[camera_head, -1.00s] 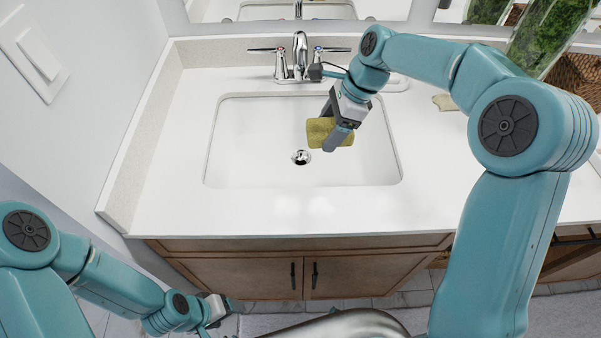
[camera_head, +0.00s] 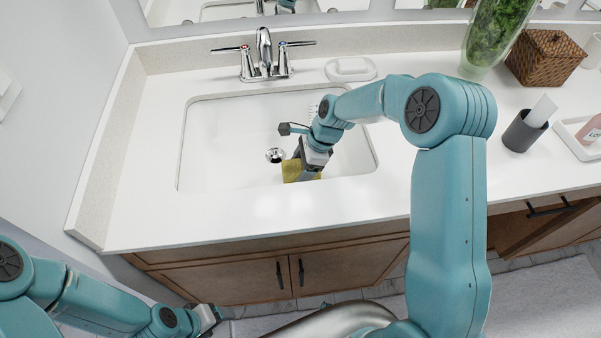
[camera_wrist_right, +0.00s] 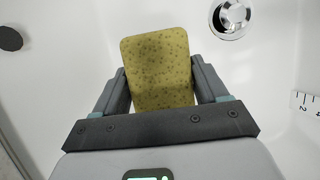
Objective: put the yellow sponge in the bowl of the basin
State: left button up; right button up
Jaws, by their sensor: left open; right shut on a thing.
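The yellow sponge (camera_head: 291,171) is in my right gripper (camera_head: 304,173), between its two fingers. It also shows in the right wrist view (camera_wrist_right: 158,70), speckled and upright between the fingers (camera_wrist_right: 160,85). The gripper and sponge are inside the outline of the white basin bowl (camera_head: 222,140), near its front edge and right of the drain (camera_head: 275,155). I cannot tell if the sponge touches the bowl's floor. My left gripper (camera_head: 212,318) is open and empty, low in front of the cabinet, away from the counter.
The chrome faucet (camera_head: 264,58) stands behind the bowl. A white soap dish (camera_head: 350,69) is at the back right. A dark cup (camera_head: 525,131), a woven basket (camera_head: 545,57) and a green-filled vase (camera_head: 494,35) stand further right. The left counter is clear.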

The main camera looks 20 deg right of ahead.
notch_tip(320, 180, down, 3)
jog(key=shift+w+r, duration=0.1)
jog(key=o, duration=0.9)
jog(key=v, duration=1.2)
jog(key=shift+r, duration=0.1)
